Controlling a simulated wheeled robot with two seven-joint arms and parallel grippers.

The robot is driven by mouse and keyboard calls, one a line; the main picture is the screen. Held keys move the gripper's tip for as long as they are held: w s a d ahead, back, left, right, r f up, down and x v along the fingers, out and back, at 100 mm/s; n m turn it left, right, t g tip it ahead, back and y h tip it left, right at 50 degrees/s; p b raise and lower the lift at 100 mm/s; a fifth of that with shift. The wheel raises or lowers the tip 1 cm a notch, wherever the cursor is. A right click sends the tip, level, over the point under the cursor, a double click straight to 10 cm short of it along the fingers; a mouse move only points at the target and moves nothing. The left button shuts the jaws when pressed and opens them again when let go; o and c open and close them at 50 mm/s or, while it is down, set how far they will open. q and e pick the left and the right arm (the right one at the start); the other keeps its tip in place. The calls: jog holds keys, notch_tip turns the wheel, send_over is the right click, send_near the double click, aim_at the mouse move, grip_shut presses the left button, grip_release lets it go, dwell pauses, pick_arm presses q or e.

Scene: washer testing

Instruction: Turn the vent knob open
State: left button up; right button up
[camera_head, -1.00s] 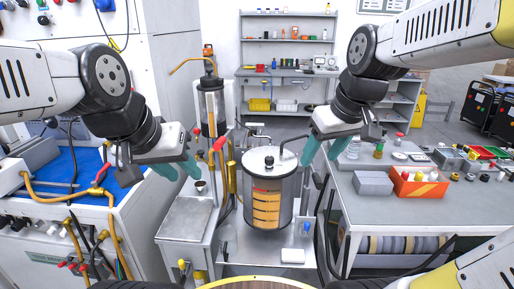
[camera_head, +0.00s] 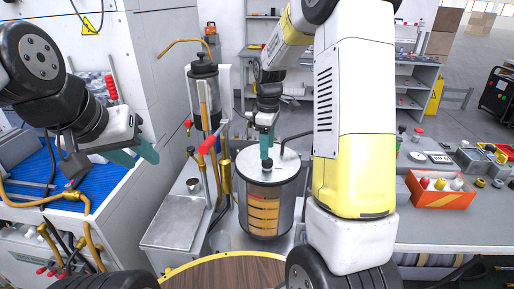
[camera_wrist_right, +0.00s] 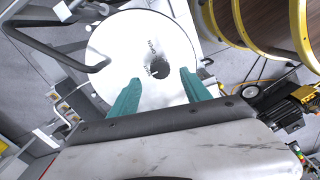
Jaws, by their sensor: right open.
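The vent knob (camera_head: 267,163) is a small dark knob on top of the pale round lid (camera_head: 290,152) of a glass vessel (camera_head: 264,208) with orange bands inside. In the right wrist view the dark knob (camera_wrist_right: 158,68) sits at the middle of the lid (camera_wrist_right: 115,45), beside printed lettering that appears to read OPEN. My right gripper (camera_head: 267,142) points down just above the knob. In the right wrist view its teal fingers (camera_wrist_right: 160,88) are spread, with the knob between their lines; contact cannot be seen. My left gripper (camera_head: 136,154) hangs open and empty at the left, away from the vessel.
A dark cylinder (camera_head: 204,95) with an orange pipe stands behind and left of the vessel. A red-handled valve (camera_head: 211,144) and hoses lie close to its left side. An orange parts box (camera_head: 440,192) sits on the right bench. My right arm hides much of the centre right.

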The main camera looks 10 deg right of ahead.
aim_at(267, 163)
jog(key=shift+f, duration=2.3)
grip_shut()
